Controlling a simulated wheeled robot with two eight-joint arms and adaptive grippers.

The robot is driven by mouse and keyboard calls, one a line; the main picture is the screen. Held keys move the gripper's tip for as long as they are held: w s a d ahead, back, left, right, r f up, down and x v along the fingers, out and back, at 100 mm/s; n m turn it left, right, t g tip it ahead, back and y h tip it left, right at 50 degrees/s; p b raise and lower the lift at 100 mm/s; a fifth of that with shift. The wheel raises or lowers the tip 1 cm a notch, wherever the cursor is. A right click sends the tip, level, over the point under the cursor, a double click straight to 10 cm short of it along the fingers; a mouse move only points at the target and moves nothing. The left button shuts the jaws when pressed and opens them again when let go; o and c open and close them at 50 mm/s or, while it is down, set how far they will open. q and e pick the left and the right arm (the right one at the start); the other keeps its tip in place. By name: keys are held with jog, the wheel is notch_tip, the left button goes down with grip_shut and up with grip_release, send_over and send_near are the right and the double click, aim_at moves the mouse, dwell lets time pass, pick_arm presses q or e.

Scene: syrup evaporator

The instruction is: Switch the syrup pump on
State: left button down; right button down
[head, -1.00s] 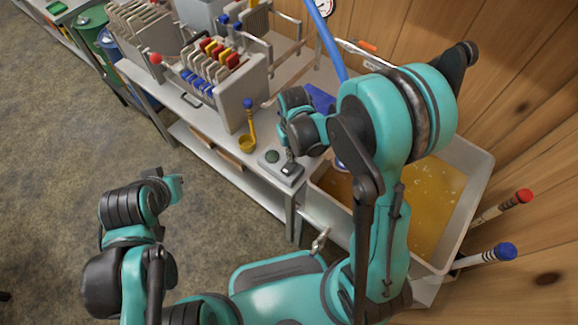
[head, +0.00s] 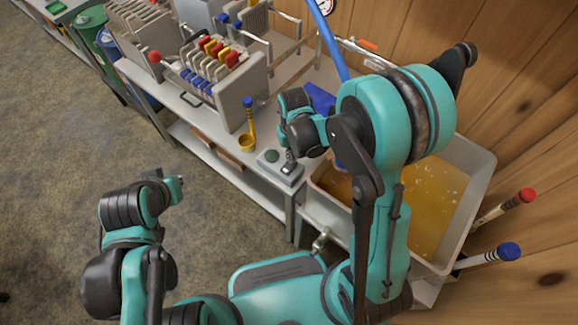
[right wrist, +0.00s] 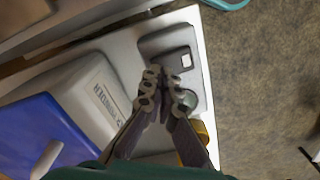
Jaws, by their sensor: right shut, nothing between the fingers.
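A small grey switch box (head: 270,170) lies on the bench top, left of the pan of amber liquid. It carries a round dark green button (head: 271,156) and a square switch. In the right wrist view, the switch box (right wrist: 158,42) shows its black-framed switch with a pale face (right wrist: 186,60); the green button (right wrist: 190,99) is partly behind the fingers. My right gripper (head: 289,167) is shut and empty, fingers pointing down at the switch and partly hiding it. I cannot tell whether they touch. My left gripper (head: 177,187) is over the floor, its fingers unclear.
A yellow ladle with a blue knob (head: 250,130) stands close left of the box. A filter press with coloured plates (head: 225,75) is farther back. The pan (head: 477,175) is to the right. A white lettered box (right wrist: 95,95) and blue object (right wrist: 40,135) are beside the fingers.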

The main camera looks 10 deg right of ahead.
jog(key=shift+f+b, duration=0.6)
jog(key=shift+f, duration=0.15)
jog(key=shift+r, duration=0.1)
jog(key=shift+r+p, duration=2.65)
jog(key=shift+r, duration=0.9)
jog(key=shift+r, duration=0.25)
jog(key=s+d+r+t, duration=0.2)
jog(key=s+r+t, duration=0.1)
jog(key=s+r, duration=0.2)
jog(key=s+d+r+m+t+b, duration=0.1)
jog(key=s+r+t, duration=0.3)
jog(key=r, duration=0.5)
jog(key=shift+s+d+m, duration=0.3)
jog(key=shift+s+d, duration=0.35)
jog(key=shift+d, duration=0.2)
